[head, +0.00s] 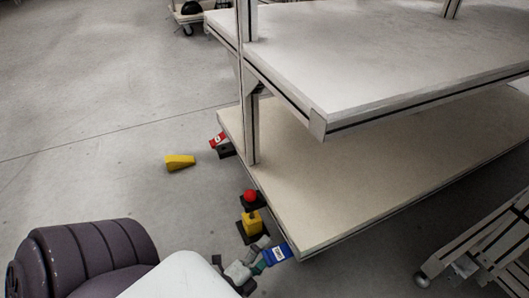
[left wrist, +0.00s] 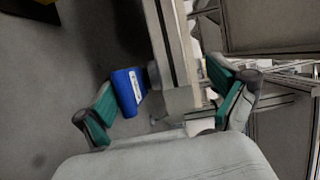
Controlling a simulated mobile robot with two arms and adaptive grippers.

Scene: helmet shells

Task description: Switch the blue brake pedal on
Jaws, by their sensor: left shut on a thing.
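The blue brake pedal (head: 277,254), with a white label, is at the lower front corner of the shelf cart. My left gripper (head: 258,264) is low beside it. In the left wrist view, the blue pedal (left wrist: 128,92) lies against the inner side of the left finger of my left gripper (left wrist: 163,84). The fingers are wide apart, with the pedal and the cart's corner between them. My right gripper is not in view.
A yellow wedge (head: 180,162) lies on the open floor. A slatted trolley (head: 485,245) stands at the right.

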